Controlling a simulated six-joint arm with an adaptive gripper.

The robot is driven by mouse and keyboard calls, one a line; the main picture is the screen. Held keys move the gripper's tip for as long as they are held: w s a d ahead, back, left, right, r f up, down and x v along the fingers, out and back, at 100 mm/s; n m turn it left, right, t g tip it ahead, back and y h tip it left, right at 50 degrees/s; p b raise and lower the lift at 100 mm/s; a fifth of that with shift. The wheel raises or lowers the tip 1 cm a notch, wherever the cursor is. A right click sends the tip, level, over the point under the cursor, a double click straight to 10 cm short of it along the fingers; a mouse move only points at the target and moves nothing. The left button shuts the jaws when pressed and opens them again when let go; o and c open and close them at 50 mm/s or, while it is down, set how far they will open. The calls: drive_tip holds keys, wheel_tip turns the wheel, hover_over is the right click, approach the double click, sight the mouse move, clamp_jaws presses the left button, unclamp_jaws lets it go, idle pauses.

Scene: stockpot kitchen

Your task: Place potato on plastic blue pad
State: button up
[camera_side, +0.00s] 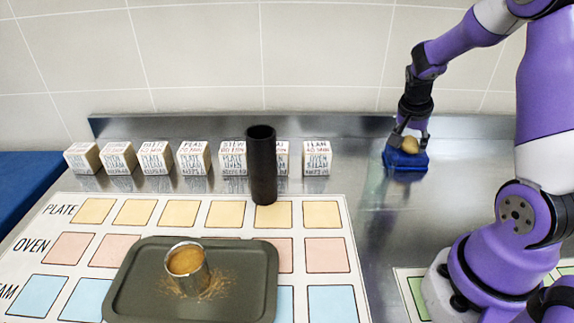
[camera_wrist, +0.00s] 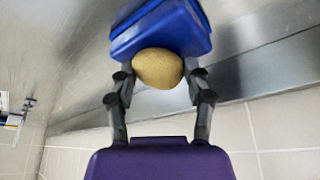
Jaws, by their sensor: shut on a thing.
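The potato (camera_side: 409,145) is a tan, rounded lump at the blue pad in the side view. It also shows in the wrist view (camera_wrist: 158,68), between the fingers. The plastic blue pad (camera_side: 392,160) lies on the metal counter at the back right; in the wrist view the blue pad (camera_wrist: 150,28) is just beyond the potato. My gripper (camera_side: 408,133) is shut on the potato, right over the pad. Its two dark fingers flank the potato in the wrist view (camera_wrist: 160,82). The potato appears at or just above the pad's surface; I cannot tell whether it touches.
A row of white lettered blocks (camera_side: 155,158) stands along the back. A tall black cylinder (camera_side: 262,170) stands behind a dark tray (camera_side: 130,300) holding a metal cup (camera_side: 187,268) with spilled brown powder. A printed card (camera_side: 60,250) lies beneath. The counter left of the pad is clear.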

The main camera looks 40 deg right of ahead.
drive_tip(key=o, duration=1.2)
drive_tip(key=shift+f, duration=0.15)
drive_tip(key=shift+c, duration=0.2)
drive_tip(key=w+v, duration=0.1)
drive_tip(key=v, duration=1)
drive_tip(key=s+a+r+n+t+y, duration=0.1)
drive_tip(key=s+a+n+t+y, duration=0.1)
drive_tip(key=a+n, duration=0.6)
drive_tip(key=s+a+r+n+t+y, duration=0.2)
drive_tip(key=a+n, duration=0.6)
drive_tip(key=a, duration=0.4)
drive_tip(key=shift+s+a+n+t+y, duration=0.3)
drive_tip(key=shift+s+a+t, duration=0.1)
drive_tip(key=shift+t, duration=0.1)
drive_tip(key=shift+w, duration=0.1)
